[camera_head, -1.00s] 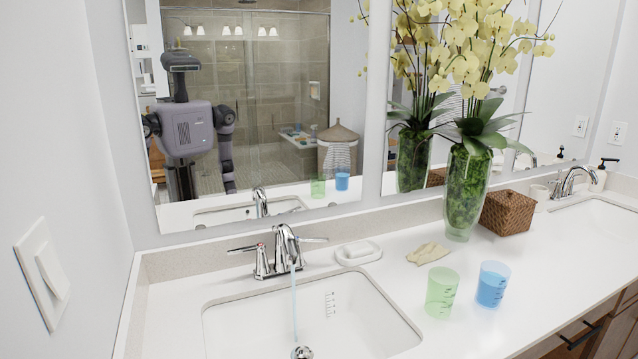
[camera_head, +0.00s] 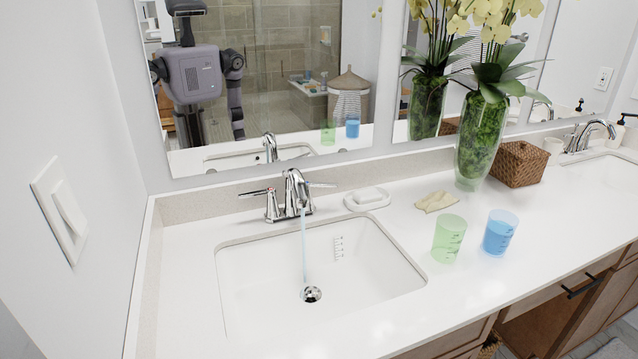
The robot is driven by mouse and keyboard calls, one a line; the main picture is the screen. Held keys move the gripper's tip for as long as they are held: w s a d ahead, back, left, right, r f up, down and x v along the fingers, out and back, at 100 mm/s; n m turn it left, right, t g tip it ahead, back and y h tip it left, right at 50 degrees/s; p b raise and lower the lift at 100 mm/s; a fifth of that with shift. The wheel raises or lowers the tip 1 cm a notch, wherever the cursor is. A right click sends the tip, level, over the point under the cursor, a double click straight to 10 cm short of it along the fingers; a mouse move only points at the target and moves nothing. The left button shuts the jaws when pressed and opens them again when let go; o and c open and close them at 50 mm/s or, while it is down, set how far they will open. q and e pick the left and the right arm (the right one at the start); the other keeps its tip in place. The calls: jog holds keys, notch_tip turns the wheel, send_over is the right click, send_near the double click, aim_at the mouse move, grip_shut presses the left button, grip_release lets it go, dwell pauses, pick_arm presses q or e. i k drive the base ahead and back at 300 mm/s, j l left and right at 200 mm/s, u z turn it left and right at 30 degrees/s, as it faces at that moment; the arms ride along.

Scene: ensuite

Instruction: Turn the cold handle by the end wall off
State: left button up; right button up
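The chrome faucet (camera_head: 293,197) stands behind the near sink, close to the left wall. A thin blue stream of water (camera_head: 304,245) runs from its spout to the drain (camera_head: 311,294). Its left handle (camera_head: 255,193) points left toward the wall, with a small red mark near its base. Its right handle (camera_head: 322,185) points right, partly behind the spout; no colour mark shows on it. Neither gripper shows directly. The mirror shows my body and parts of my arms, but no gripper can be made out.
The near sink (camera_head: 250,290) is clear. A light switch (camera_head: 62,212) is on the left wall.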

aim_at(309, 185)
jog(key=i+l, duration=0.1)
jog(key=l, duration=0.25)
jog(key=i+l, duration=0.1)
jog(key=l, duration=0.3)
jog(key=i+l, duration=0.1)
jog(key=l, duration=0.25)
jog(key=i+l+z, duration=0.1)
jog(key=l, duration=0.25)
jog(key=i+l, duration=0.1)
jog(key=l, duration=0.3)
